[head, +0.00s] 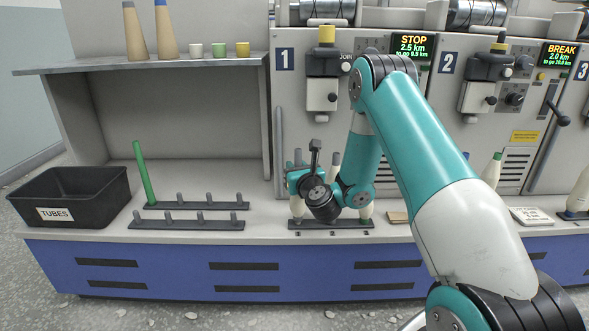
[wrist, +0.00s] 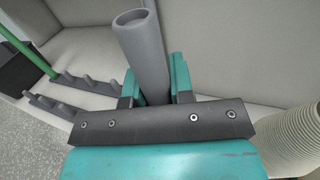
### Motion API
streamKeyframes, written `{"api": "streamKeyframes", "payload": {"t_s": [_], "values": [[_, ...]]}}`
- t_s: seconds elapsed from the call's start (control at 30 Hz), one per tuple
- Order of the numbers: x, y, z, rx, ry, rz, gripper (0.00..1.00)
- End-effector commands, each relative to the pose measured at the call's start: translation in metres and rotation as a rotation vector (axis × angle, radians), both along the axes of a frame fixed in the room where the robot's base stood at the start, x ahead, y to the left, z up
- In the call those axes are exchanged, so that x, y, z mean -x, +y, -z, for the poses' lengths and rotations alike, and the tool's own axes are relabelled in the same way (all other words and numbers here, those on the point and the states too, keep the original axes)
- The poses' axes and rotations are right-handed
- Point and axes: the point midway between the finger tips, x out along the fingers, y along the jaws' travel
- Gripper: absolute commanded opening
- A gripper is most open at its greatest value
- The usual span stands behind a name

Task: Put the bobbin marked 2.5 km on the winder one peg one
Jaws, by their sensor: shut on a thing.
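My gripper (head: 298,172) is in front of winder one, low over the front peg strip (head: 330,224). In the wrist view my gripper (wrist: 155,88) is shut on an upright grey hollow tube (wrist: 140,45), whose open top rises above the fingers. A cream bobbin (head: 297,208) shows under the gripper at the strip's left end; I cannot tell whether it is the lower part of the held tube. Another cream bobbin (head: 366,209) stands at the strip's right end. Winder one's display (head: 411,46) reads STOP, 2.5 km. No marking on a bobbin is readable.
A black TUBES bin (head: 75,197) stands at the left. Two dark peg racks (head: 187,224) lie beside it, with a green tube (head: 144,174) upright on the rear one. A shelf (head: 150,63) holds cones and cups. A ribbed cream object (wrist: 298,138) is close at right in the wrist view.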

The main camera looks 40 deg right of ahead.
Motion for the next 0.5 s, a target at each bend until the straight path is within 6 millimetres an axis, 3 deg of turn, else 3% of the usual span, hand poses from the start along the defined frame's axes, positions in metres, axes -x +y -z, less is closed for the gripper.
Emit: {"api": "streamKeyframes", "payload": {"t_s": [0.5], "values": [[-0.0001,0.0002,0.0104,0.001,0.000,0.000,0.00]]}}
